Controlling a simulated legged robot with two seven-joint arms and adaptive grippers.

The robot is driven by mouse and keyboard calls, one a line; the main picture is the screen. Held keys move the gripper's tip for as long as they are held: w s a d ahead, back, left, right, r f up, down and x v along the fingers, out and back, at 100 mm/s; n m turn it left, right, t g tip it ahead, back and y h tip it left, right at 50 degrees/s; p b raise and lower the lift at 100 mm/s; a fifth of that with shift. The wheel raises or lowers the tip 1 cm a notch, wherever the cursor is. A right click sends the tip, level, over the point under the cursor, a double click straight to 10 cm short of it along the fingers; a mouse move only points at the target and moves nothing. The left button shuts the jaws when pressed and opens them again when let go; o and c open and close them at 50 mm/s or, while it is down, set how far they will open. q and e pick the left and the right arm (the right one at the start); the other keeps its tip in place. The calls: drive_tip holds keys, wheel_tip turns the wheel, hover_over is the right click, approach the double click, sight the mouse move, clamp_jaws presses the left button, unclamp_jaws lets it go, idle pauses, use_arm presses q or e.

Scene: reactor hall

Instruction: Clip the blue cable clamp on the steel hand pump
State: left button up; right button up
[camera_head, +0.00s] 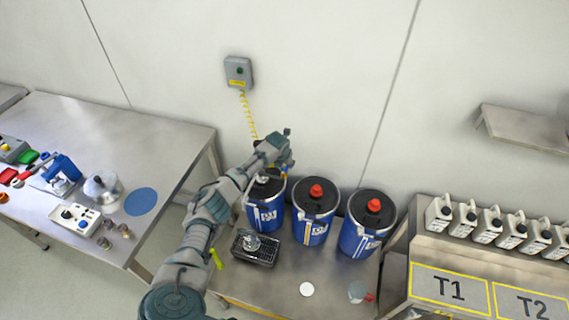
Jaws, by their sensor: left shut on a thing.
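My left gripper (281,150) is over the back of the left blue drum (266,216), close to the wall. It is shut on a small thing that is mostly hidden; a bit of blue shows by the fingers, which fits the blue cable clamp. A yellow coiled cable (247,112) runs from the grey wall box (238,72) down behind my gripper. A small pale metal part on top of the left drum, probably the steel hand pump (263,178), is just below my wrist and partly covered. I cannot tell whether clamp and pump touch. My right gripper is not in view.
Two more blue drums with red caps (316,190) stand to the right. A dark drip tray (242,256) holding a shiny vessel sits in front. A steel table (107,235) with tools is at left. White canisters (463,222) line the right bench.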

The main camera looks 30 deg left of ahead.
use_arm(q)
drive_tip(key=shift+f+b, duration=0.35)
drive_tip(key=shift+f, duration=0.2)
idle(0.6)
drive_tip(key=o, duration=1)
drive_tip(key=shift+r, duration=0.1)
drive_tip(key=v, duration=1.1)
drive_tip(key=shift+s+r, duration=0.2)
drive_tip(key=shift+r, duration=0.1)
